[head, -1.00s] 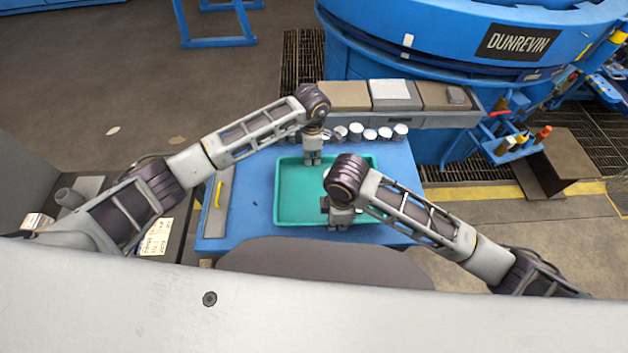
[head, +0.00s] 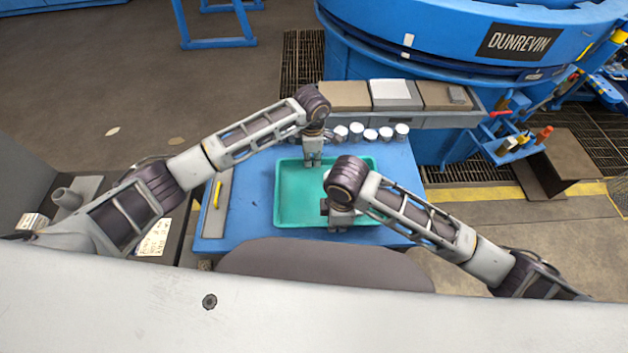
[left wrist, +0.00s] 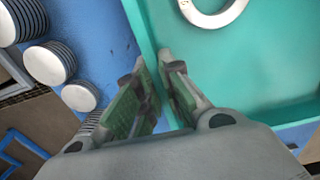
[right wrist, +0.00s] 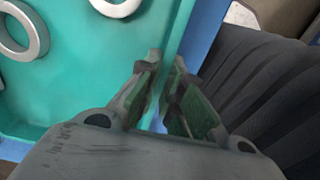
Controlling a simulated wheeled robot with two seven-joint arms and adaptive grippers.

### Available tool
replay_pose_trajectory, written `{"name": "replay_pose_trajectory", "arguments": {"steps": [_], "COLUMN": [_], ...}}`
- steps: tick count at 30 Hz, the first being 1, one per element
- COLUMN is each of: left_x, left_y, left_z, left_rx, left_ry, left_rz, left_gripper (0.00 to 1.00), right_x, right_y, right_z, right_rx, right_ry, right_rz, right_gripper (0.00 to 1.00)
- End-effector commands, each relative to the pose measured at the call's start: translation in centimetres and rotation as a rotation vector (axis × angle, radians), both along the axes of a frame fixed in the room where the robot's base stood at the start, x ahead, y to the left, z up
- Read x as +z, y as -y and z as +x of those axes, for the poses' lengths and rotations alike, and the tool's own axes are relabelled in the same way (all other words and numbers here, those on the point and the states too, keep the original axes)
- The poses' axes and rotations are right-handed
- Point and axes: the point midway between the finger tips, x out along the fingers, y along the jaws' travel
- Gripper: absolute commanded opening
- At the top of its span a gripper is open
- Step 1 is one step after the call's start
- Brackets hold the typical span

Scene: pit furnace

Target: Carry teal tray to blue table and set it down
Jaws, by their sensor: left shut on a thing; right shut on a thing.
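The teal tray (head: 296,207) is at the middle of the blue table (head: 248,222) in the head view. I cannot tell whether it rests on the tabletop or is just above it. My left gripper (head: 313,164) is shut on the tray's far rim, which shows between its fingers in the left wrist view (left wrist: 150,62). My right gripper (head: 338,228) is shut on the near rim, seen in the right wrist view (right wrist: 172,55). A grey ring (left wrist: 212,12) lies in the tray. The right wrist view shows two rings, one of them at the left (right wrist: 30,38).
Several white-topped round pieces (head: 371,134) stand along the table's far edge, close to the tray. A yellow-handled tool (head: 217,195) lies on a grey strip at the left. A dark rounded seat-like shape (head: 325,266) is at the near edge. The blue furnace (head: 440,55) stands behind.

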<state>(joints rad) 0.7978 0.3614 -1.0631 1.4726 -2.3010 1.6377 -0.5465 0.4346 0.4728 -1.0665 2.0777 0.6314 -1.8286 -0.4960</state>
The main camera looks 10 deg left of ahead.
Motion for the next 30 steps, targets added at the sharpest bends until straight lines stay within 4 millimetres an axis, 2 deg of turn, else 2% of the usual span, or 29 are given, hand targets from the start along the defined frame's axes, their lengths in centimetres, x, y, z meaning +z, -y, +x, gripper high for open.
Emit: {"name": "replay_pose_trajectory", "arguments": {"steps": [1,18,19,23,24,30], "left_x": [-0.30,-0.88,-0.98,-0.90,-0.86,-0.75], "left_y": [0.55,0.55,0.49,0.40,0.36,0.20], "left_z": [-0.73,-0.72,-0.79,-0.65,-0.58,-0.33], "left_rx": [-0.013,-0.013,-0.013,-0.010,-0.009,-0.005], "left_ry": [-0.015,-0.015,-0.017,-0.014,-0.012,-0.007], "left_rz": [-0.005,-0.005,-0.003,-0.003,-0.003,-0.002], "left_gripper": [0.00,0.00,0.11,0.27,0.30,0.30], "right_x": [0.31,-0.27,-0.33,-0.33,-0.36,-0.47], "right_y": [0.02,0.03,0.06,0.05,0.04,0.04], "right_z": [0.87,0.87,0.83,0.70,0.63,0.38], "right_rx": [-0.012,-0.012,-0.012,-0.010,-0.009,-0.005], "right_ry": [0.020,0.020,0.020,0.017,0.015,0.009], "right_rz": [0.006,0.006,0.004,0.003,0.003,0.001], "right_gripper": [0.00,0.00,0.11,0.28,0.30,0.30]}}
